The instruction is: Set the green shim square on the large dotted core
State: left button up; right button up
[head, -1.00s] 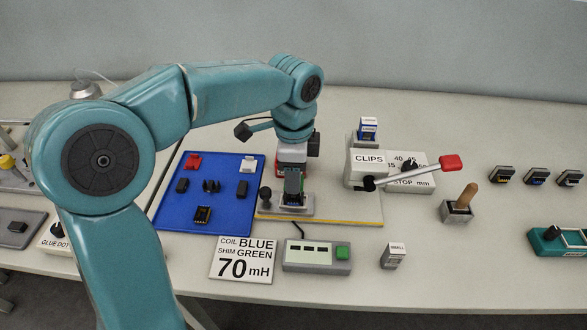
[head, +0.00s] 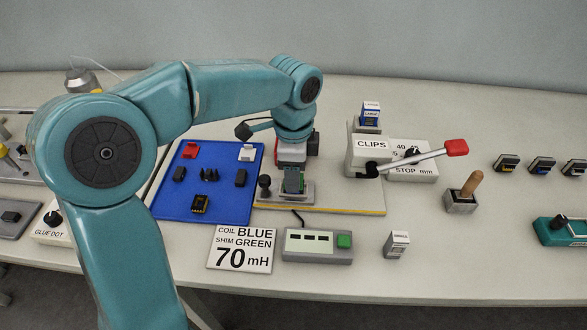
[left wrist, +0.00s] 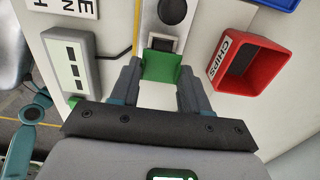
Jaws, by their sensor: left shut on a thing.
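The green shim (left wrist: 162,66) is held between the two fingertips of my left gripper (left wrist: 160,82) in the left wrist view. It sits right at the dark core (left wrist: 163,44) in the grey fixture; I cannot tell whether it touches or lies square. In the head view my left gripper (head: 292,182) points down over the fixture (head: 301,197), and its fingers largely hide the core and shim. The core's dots are not readable. My right gripper is not in view.
A blue tray (head: 220,212) with several small parts lies left of the fixture. A red CHIPS bin (left wrist: 244,66) stands close to the right in the left wrist view. A lever unit marked CLIPS (head: 372,150), a grey meter box (head: 318,257) and a label card (head: 241,262) are nearby.

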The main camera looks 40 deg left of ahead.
pick_arm(q)
jog(key=o, duration=1.1)
notch_tip(320, 180, up, 16)
jog(key=p, duration=0.3)
jog(key=shift+r+p, duration=0.2)
jog(key=shift+p, duration=0.2)
jog(key=shift+s, duration=0.1)
